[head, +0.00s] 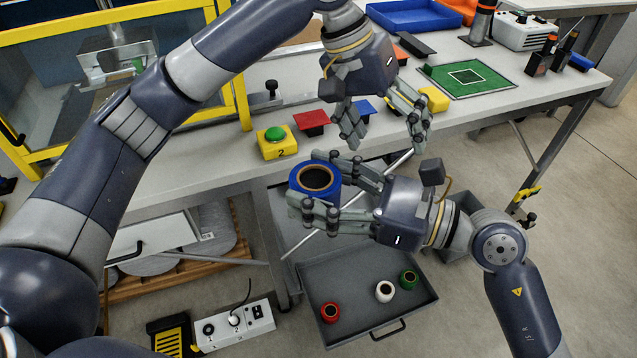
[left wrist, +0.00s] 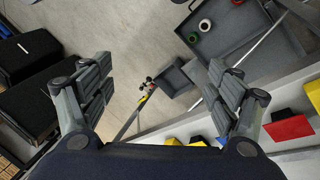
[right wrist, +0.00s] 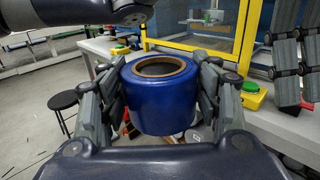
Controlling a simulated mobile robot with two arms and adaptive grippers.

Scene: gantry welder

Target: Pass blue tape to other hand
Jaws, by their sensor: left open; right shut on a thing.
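The blue tape (head: 316,178) is a thick roll with a brown core. My right gripper (head: 325,187) is shut on it, in front of the table edge and above the grey drawer. In the right wrist view the blue tape (right wrist: 162,100) sits between both fingers, its open core facing up. My left gripper (head: 387,140) is open and empty, above and to the right of the tape in the head view, apart from it. The left wrist view shows its fingers (left wrist: 160,95) spread wide with nothing between them; the blue tape is not visible there.
The open grey drawer (head: 350,262) below holds a red roll (head: 330,312), a white roll (head: 385,291) and a green roll (head: 408,279). On the table stand a yellow box with a green button (head: 277,143), colored blocks and a green mat (head: 468,78). A yellow frame (head: 238,70) stands left.

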